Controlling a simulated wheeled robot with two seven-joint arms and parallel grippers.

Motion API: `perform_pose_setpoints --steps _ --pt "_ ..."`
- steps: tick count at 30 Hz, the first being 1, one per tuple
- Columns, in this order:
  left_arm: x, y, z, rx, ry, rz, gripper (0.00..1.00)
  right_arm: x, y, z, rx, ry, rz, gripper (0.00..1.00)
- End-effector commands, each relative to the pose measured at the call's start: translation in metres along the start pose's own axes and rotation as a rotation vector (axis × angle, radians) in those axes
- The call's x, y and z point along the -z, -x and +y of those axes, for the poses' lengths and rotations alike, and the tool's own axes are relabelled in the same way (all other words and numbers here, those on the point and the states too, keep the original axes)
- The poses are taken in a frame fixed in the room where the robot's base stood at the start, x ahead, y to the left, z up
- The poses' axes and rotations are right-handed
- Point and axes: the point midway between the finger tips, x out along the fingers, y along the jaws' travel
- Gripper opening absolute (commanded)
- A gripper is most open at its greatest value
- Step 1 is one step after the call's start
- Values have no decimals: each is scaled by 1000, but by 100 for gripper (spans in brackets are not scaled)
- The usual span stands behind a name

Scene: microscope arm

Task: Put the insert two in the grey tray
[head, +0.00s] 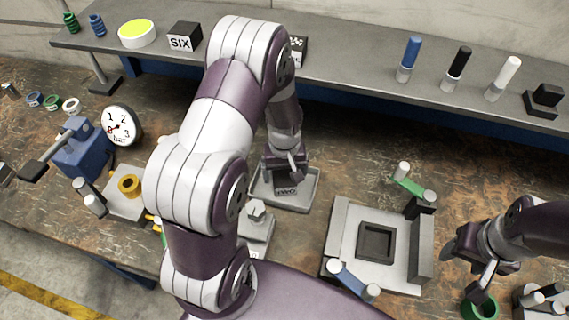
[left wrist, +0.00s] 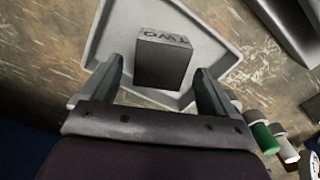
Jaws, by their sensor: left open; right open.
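The insert two (head: 286,190) is a dark block with "TWO" on it. It sits inside the grey tray (head: 301,204) on the workbench. In the left wrist view the insert two (left wrist: 164,62) stands within the rim of the grey tray (left wrist: 101,38), with its lettered face at the top. My left gripper (head: 289,168) is right at the block. Its two fingers (left wrist: 161,85) are spread on either side of the block, with gaps visible. My right gripper (head: 465,272) is at the far right, above a green ring (head: 480,307), away from the tray; its fingers are small and partly hidden.
A fixture with a square recess (head: 377,242) stands right of the tray. A shelf behind holds the block marked SIX (head: 183,37) and several coloured-handled cylinders (head: 409,58). A dial gauge (head: 121,125) and blue vise (head: 80,152) are at left.

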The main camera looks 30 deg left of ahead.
Motion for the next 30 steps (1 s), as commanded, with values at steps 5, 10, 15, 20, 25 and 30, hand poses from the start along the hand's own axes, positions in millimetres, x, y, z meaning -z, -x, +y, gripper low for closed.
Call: perform_pose_setpoints --steps 5,10,15,20,25,30 --pt "1 43 1 -4 0 7 89 -1 -7 0 0 0 -1 57" --pt "0 85 0 -2 0 4 89 -2 -11 0 0 0 -1 57" --pt "-1 109 0 -2 -7 3 89 -2 -13 0 0 0 0 57" --pt "-35 122 2 -17 -211 35 89 -2 -12 0 0 0 0 57" --pt "-85 129 -3 -37 -513 93 89 -2 -12 0 0 0 -1 57" --pt "-106 128 -8 -42 -638 117 89 -2 -12 0 0 0 0 57"
